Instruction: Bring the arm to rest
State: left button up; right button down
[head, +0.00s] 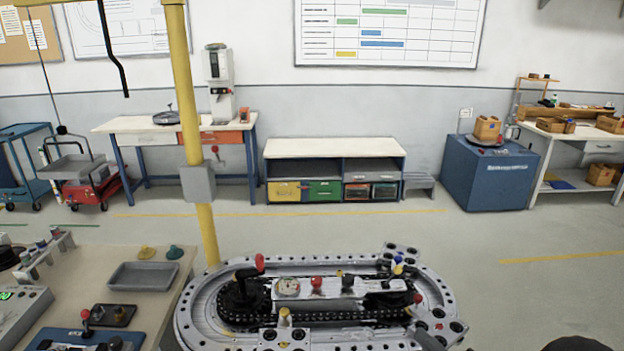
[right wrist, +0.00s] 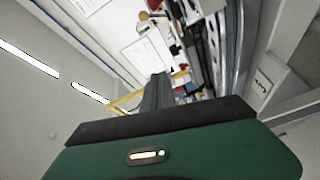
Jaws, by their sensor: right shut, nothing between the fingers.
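My right gripper (right wrist: 157,80) shows in the right wrist view, with a green body, a black mount and grey fingers together. It is shut with nothing between the fingers. In the head view only a dark rounded shape shows at the bottom edge, right of the track; it seems to be part of my right arm. The ring track (head: 330,310) stands in front of me, a grey oval with a black chain, a red-knobbed lever and several small knobs on it. My left gripper is not in view.
A bench with a grey tray (head: 143,276) and a blue board (head: 62,338) is at the left. A yellow post (head: 207,235) rises behind the track's left end. A low cabinet (head: 333,147) and a blue box (head: 488,172) stand far back. The floor right of the track is clear.

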jog(key=w+f+m+h, duration=0.1)
jog(key=m, duration=0.1)
jog(key=w+f+m+g+h, duration=0.1)
jog(key=m+h, duration=0.1)
jog(key=w+d+m+g+h, duration=0.1)
jog(key=m+h, duration=0.1)
jog(key=shift+f, duration=0.4)
jog(key=s+a+f+m+g+h, duration=0.1)
jog(key=s+a+m+g, duration=0.1)
jog(key=s+m+g, duration=0.2)
jog(key=s+a+f+m+g+h, duration=0.1)
jog(key=s+a+f+m+g, duration=0.1)
jog(key=s+m, duration=0.4)
jog(key=s+a+f+m+g+h, duration=0.1)
jog(key=s+m+g, duration=0.3)
jog(key=s, duration=0.8)
jog(key=shift+a+f+m+g+h, duration=0.3)
jog(key=shift+a+m+g, duration=0.1)
jog(key=shift+a+g, duration=0.45)
jog(key=shift+s, duration=0.1)
